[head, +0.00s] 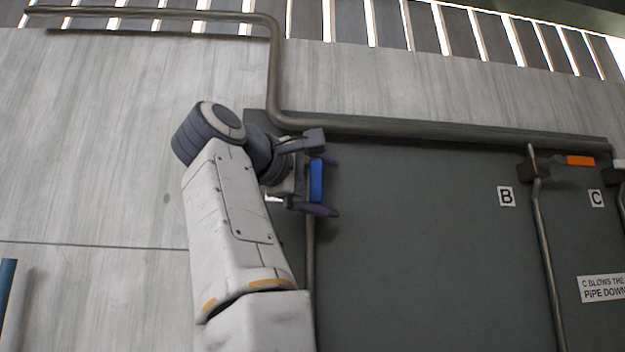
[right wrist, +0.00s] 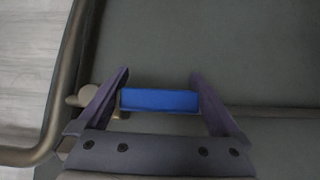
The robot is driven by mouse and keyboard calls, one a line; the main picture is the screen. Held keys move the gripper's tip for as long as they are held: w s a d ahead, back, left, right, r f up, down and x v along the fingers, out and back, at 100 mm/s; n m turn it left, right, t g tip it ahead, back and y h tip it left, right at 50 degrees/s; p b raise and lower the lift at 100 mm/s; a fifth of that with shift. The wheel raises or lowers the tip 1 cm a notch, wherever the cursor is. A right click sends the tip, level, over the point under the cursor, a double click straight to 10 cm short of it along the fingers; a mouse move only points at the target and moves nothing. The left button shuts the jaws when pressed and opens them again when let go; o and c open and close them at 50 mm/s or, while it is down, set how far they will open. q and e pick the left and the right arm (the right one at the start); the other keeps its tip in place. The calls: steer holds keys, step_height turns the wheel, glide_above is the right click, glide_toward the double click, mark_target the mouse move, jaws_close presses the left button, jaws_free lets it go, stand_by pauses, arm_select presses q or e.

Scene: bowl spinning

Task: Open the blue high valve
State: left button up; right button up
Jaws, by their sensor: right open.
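The blue valve handle (head: 316,181) is on the left part of the dark green panel, at the top of a thin vertical pipe (head: 310,250). My right gripper (head: 328,184) is at the handle, with one finger above it and one below it in the head view. In the right wrist view the blue handle (right wrist: 160,100) lies between the two spread fingers of the right gripper (right wrist: 160,92). The right gripper is open; whether a finger touches the handle I cannot tell. My left gripper is not in view.
A thick pipe (head: 440,128) runs along the panel's top edge and bends up at the left. An orange valve handle (head: 580,160) is at the right, near the labels B (head: 506,196) and C (head: 597,198). The panel's middle (head: 420,230) is clear.

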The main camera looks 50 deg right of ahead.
mark_target(312, 179)
steer(key=a, duration=0.9)
steer(key=shift+s+r, duration=0.1)
steer(key=shift+s, duration=0.3)
steer(key=shift+s+a, duration=0.15)
steer(key=shift+a, duration=0.35)
